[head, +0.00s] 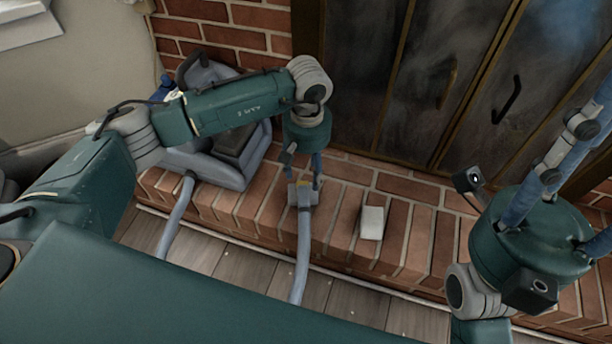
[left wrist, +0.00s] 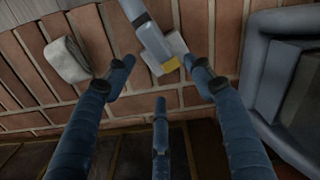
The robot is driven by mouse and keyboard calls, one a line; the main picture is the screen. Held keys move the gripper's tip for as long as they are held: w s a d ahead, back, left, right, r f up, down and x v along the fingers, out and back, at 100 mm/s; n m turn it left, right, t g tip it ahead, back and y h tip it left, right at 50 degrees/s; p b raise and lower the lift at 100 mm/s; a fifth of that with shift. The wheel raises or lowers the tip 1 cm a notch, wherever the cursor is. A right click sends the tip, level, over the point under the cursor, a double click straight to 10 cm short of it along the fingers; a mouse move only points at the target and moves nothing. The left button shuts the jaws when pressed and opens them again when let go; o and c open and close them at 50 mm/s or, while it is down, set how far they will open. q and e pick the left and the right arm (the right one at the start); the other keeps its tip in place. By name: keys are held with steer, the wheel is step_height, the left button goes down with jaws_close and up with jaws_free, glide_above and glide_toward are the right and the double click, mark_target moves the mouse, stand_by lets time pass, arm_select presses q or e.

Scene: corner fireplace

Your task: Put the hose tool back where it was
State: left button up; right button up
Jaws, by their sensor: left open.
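The hose tool (head: 301,195) is a small grey head with a yellow tab, on the brick hearth. A grey hose (head: 301,260) runs from it toward me. In the left wrist view the tool (left wrist: 156,45) lies past the fingertips, between the two upper fingers. My left gripper (head: 303,172) points down just above the tool, fingers spread, holding nothing; the wrist view shows it (left wrist: 160,75) open. The grey cleaning machine (head: 207,165) stands left of the tool, partly hidden by my left arm. My right gripper (head: 575,175) is at the right edge; its fingertips are unclear.
A small whitish block (head: 372,222) lies on the brick hearth (head: 340,205), right of the tool. Dark fireplace doors (head: 440,80) with handles rise behind. Wood flooring (head: 345,303) lies in front of the hearth. Bare brick separates tool and block.

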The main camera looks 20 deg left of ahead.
arm_select(q)
steer(key=shift+r+p, duration=0.5)
steer(key=shift+r, duration=1.55)
